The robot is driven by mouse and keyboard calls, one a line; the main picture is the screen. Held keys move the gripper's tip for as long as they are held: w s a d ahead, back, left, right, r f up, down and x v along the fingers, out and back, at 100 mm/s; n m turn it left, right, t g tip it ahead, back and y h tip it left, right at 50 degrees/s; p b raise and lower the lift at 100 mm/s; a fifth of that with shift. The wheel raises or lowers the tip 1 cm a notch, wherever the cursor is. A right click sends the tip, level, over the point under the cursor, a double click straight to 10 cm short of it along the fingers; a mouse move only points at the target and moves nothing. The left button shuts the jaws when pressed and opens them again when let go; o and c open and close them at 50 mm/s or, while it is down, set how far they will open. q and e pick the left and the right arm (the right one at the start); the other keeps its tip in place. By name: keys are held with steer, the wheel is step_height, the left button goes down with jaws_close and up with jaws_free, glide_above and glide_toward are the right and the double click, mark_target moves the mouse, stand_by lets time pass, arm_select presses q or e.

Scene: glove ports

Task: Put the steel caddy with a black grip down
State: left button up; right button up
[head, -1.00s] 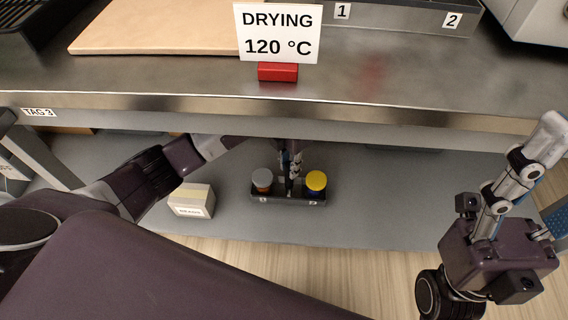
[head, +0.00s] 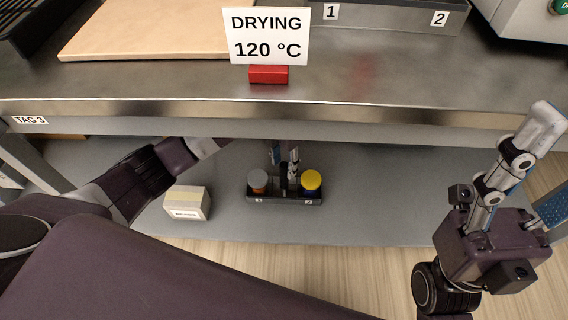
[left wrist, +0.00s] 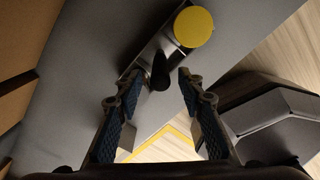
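The steel caddy (head: 284,199) stands upright on the grey lower shelf, under the bench top. It holds a grey-lidded jar (head: 258,181) at its left and a yellow-lidded jar (head: 311,181) at its right. My left gripper (head: 286,168) is over its middle. In the left wrist view the black grip (left wrist: 160,70) rises near my left fingertips (left wrist: 159,78), with a visible gap to each finger; the fingers are open. The caddy's body (left wrist: 150,52) and the yellow lid (left wrist: 193,27) show beyond. My right gripper (head: 520,155) is raised at the right, away from the caddy; its finger gap cannot be made out.
A small labelled carton (head: 187,203) stands left of the caddy on the lower shelf (head: 370,205). The shelf right of the caddy is clear. The steel bench edge (head: 400,114) overhangs above. A drying sign (head: 266,35) with a red base stands on the bench.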

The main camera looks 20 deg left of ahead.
arm_select(q)
step_height(320, 180, up, 5)
steer(key=shift+p, duration=0.8)
steer(key=shift+r, duration=0.6)
